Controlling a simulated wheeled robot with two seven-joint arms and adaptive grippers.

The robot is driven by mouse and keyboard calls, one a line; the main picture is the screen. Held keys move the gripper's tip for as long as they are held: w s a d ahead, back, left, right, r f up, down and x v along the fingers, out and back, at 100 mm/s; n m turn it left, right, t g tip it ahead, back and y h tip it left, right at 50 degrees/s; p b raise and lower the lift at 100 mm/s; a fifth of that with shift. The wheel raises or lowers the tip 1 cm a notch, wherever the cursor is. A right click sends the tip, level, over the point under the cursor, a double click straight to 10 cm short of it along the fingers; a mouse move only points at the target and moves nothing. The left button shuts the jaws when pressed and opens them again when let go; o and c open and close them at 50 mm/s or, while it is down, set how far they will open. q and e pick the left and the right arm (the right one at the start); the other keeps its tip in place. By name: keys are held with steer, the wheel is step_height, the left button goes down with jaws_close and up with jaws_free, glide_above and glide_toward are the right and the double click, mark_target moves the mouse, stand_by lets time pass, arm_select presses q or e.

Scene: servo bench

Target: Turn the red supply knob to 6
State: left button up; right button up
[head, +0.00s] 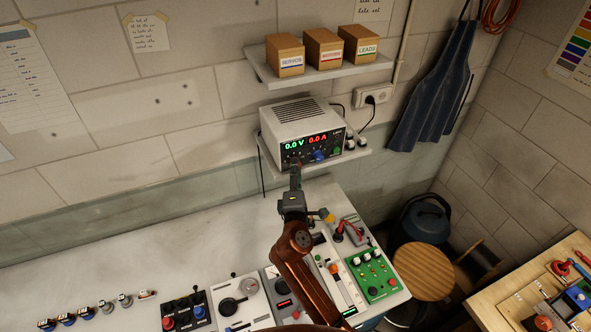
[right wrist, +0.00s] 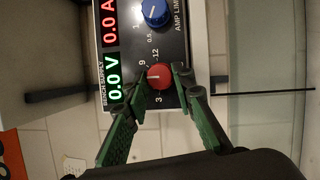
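The grey bench supply (head: 300,127) stands on a small wall shelf. Its display reads 0.0 V and 0.0 A. In the right wrist view the red supply knob (right wrist: 159,77) has a pale mark, with 3, 9 and 12 printed around it. I cannot see the 6. My right gripper (right wrist: 160,80) has one green finger on each side of the knob, very close to it; contact is unclear. In the head view my right gripper (head: 296,175) reaches the lower front of the supply and mostly hides the red knob. My left gripper is out of view.
A blue knob (right wrist: 154,12) sits beside the red one. A shelf with boxes (head: 324,49) hangs above the supply. Below my right arm, the bench holds a green panel (head: 373,276) and several other devices. The bench's left part is mostly clear.

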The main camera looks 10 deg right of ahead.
steer(key=o, duration=0.5)
steer(key=v, duration=1.2)
